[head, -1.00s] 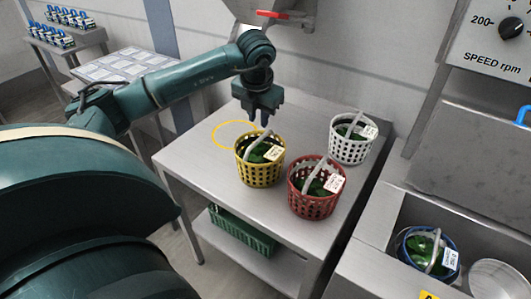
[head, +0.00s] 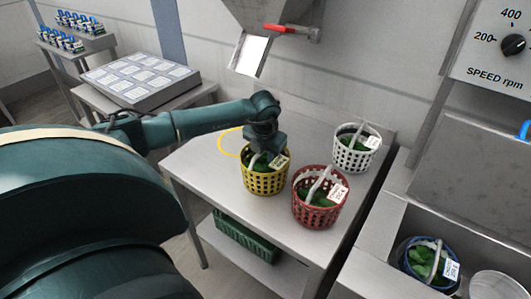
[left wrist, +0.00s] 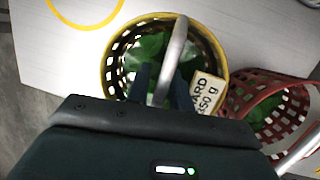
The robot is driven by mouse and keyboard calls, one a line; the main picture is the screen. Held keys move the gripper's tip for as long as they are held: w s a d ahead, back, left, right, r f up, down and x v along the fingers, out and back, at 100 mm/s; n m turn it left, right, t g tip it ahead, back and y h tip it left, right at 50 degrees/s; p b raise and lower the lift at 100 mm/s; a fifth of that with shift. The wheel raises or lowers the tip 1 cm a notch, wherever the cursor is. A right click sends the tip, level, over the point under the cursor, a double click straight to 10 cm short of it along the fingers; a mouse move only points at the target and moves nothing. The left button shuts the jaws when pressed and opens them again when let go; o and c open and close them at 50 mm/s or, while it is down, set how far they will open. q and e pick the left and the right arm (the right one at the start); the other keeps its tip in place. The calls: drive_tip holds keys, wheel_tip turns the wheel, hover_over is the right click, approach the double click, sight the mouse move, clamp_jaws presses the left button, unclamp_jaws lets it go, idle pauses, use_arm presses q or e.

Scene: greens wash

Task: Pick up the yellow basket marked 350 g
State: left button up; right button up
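The yellow basket (head: 265,182) stands upright on the steel table, with green leaves inside and a grey arched handle. In the left wrist view the yellow basket (left wrist: 222,62) carries a white label ending in "ARD 350 g". My left gripper (head: 262,150) is low over this basket, pointing down, and hides part of its handle. In the left wrist view the two dark fingers of my left gripper (left wrist: 162,88) stand on either side of the handle (left wrist: 172,60), with small gaps showing; it looks open around it. My right gripper is not in view.
A red basket (head: 318,208) stands close to the right of the yellow one. A white basket (head: 354,158) is behind it. A blue basket (head: 428,262) sits in the basin at right. A yellow ring (head: 228,146) marks the table at back left. A chute (head: 262,30) hangs above.

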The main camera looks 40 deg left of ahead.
use_arm(q)
drive_tip(key=shift+c, duration=0.5)
clamp_jaws()
drive_tip(key=shift+w+r, duration=0.1)
drive_tip(key=shift+r, duration=0.1)
idle(0.6)
